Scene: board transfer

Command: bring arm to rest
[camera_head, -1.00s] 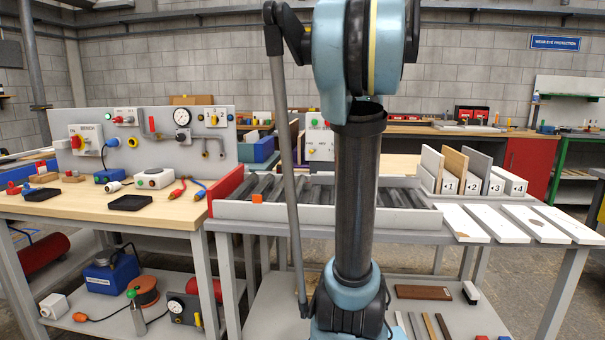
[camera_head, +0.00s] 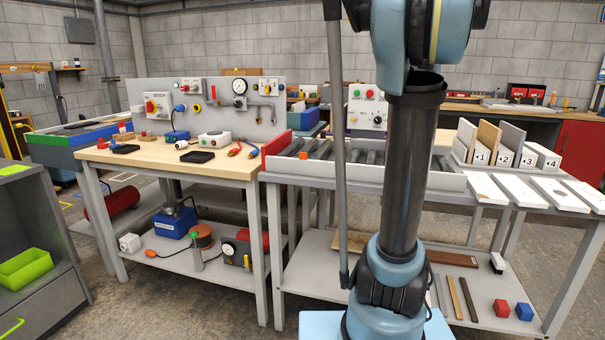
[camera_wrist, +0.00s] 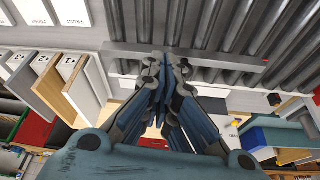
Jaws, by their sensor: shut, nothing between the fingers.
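My gripper (camera_wrist: 167,75) shows in the wrist view with its fingers together and nothing between them. The wrist view appears turned over, with the roller conveyor (camera_wrist: 215,25) across its top. In the head view my arm stands upright in front of the conveyor (camera_head: 345,155), and the gripper is out of that picture. Numbered upright boards (camera_head: 490,145) stand in slots to the right of the conveyor; they also show at the left of the wrist view (camera_wrist: 65,85).
A wooden-topped bench (camera_head: 225,165) with a panel of switches and a gauge stands left of the conveyor. White flat boards (camera_head: 535,190) lie at the right. A grey cabinet (camera_head: 45,235) with a green bin (camera_head: 25,270) is at the left edge. Open floor lies before the bench.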

